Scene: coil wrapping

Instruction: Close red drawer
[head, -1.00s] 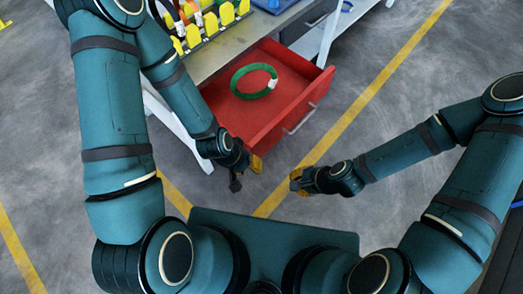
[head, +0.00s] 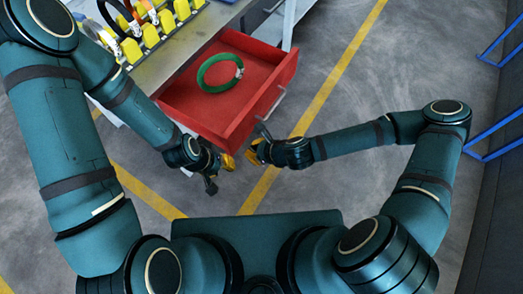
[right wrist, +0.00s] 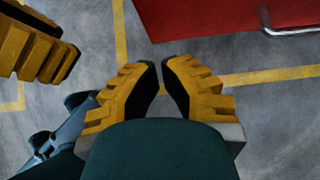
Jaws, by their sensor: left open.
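The red drawer (head: 203,122) is pulled out from under the workbench in the head view. A green coil (head: 203,82) with a white tag lies inside it. A silver handle (head: 268,109) is on its front face.
The workbench (head: 172,62) holds a rack of yellow holders (head: 152,36) with coils at the upper left. A yellow floor line (head: 335,70) runs past the drawer. Blue frames (head: 500,135) stand at the right edge. The floor right of the drawer is clear.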

